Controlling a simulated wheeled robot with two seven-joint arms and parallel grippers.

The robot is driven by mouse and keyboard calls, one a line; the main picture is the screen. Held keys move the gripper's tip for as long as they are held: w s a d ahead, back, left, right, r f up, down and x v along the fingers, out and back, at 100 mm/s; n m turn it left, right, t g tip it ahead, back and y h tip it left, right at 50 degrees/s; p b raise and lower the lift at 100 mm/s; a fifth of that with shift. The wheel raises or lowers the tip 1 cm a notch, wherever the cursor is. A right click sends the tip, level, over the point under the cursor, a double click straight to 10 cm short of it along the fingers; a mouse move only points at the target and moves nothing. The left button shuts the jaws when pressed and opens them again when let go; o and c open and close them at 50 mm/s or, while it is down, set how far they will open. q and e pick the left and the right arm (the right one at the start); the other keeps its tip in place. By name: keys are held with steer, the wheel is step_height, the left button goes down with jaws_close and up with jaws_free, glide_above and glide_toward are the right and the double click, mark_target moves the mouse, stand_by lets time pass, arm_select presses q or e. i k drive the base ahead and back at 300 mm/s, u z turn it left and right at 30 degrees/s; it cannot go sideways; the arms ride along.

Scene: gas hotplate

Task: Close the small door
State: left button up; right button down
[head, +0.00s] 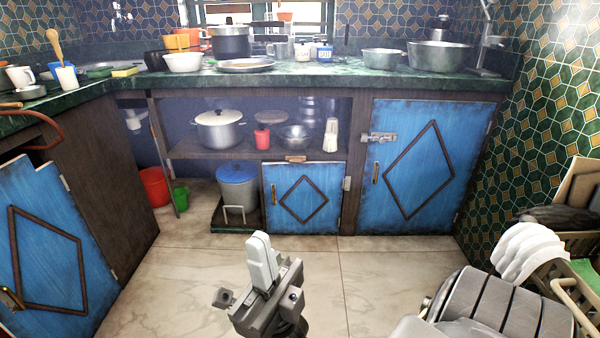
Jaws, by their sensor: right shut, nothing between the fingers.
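The small door (304,198) is a low blue panel with a dark diamond frame, under the shelf in the middle of the back cabinet. It has a handle on its left side and a hinge on its right. It looks flush or nearly flush with the cabinet front; a small gap cannot be ruled out. My right gripper (263,258) is shut and empty, pointing up and forward over the floor. In the picture it is below and left of the small door, with no visible contact. My left gripper is out of view.
A taller blue door (418,165) with a latch stands shut at right. Another blue door (50,250) is at far left. A blue lidded pot (237,188) sits left of the small door. A basket (570,290) stands at lower right. The middle floor is clear.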

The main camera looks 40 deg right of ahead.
mark_target(304, 197)
steer(key=z, duration=1.85)
steer(key=i, duration=1)
steer(key=u, duration=2.15)
